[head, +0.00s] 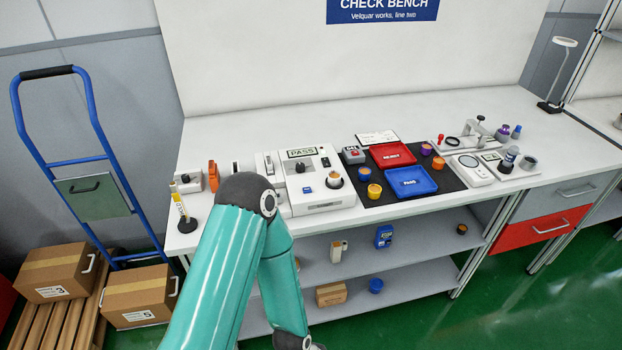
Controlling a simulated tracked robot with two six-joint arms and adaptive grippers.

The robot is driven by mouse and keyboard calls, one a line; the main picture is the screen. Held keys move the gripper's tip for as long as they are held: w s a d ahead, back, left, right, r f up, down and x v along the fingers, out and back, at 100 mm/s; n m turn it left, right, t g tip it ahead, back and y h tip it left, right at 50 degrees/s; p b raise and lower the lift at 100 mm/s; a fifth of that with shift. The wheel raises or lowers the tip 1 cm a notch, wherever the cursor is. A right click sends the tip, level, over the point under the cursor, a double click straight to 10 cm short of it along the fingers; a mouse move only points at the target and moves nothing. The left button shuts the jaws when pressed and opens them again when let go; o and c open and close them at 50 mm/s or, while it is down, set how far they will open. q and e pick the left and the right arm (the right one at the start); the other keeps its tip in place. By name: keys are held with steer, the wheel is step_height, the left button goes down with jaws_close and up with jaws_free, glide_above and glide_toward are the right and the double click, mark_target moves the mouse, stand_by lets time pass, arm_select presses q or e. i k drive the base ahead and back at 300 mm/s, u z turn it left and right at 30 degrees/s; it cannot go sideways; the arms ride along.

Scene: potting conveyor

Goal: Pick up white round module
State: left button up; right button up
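I cannot clearly make out a white round module in the head view. A grey round piece (528,162) sits at the bench's right. A teal arm of mine crosses the lower middle, its elbow in front of the bench's left part. Neither gripper shows; the arm's far end runs off the bottom edge.
A red tray (392,154) and a blue tray (411,181) lie on a black mat (455,181). The tester's display reads PASS. A white device with a round plate (471,168) stands right of the mat. Shelves below hold a blue cup (376,285) and a box (331,294).

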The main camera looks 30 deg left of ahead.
mark_target(334, 177)
steer(key=u, duration=4.4)
steer(key=k, duration=0.1)
steer(key=z, duration=2.4)
steer(key=i, duration=0.5)
steer(key=z, duration=0.25)
